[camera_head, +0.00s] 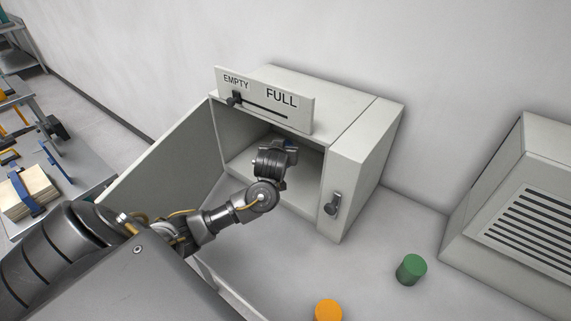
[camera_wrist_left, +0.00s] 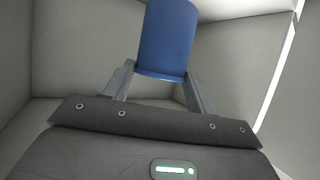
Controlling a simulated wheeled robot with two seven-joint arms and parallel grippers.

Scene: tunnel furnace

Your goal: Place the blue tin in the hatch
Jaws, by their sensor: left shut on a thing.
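The blue tin (camera_wrist_left: 167,40) is upright in the left wrist view, between the fingers of my left gripper (camera_wrist_left: 160,85), which is shut on it. Pale inner walls surround the tin in the wrist view. Whether the tin touches the hatch floor cannot be told. The hatch door (camera_head: 160,165) stands open to the left. My right gripper is not in view.
An orange cylinder (camera_head: 328,311) and a green cylinder (camera_head: 411,269) stand on the surface in front. A panel marked EMPTY and FULL (camera_head: 265,98) sits above the opening, its slider at the EMPTY end. A vented box (camera_head: 530,215) stands at the right.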

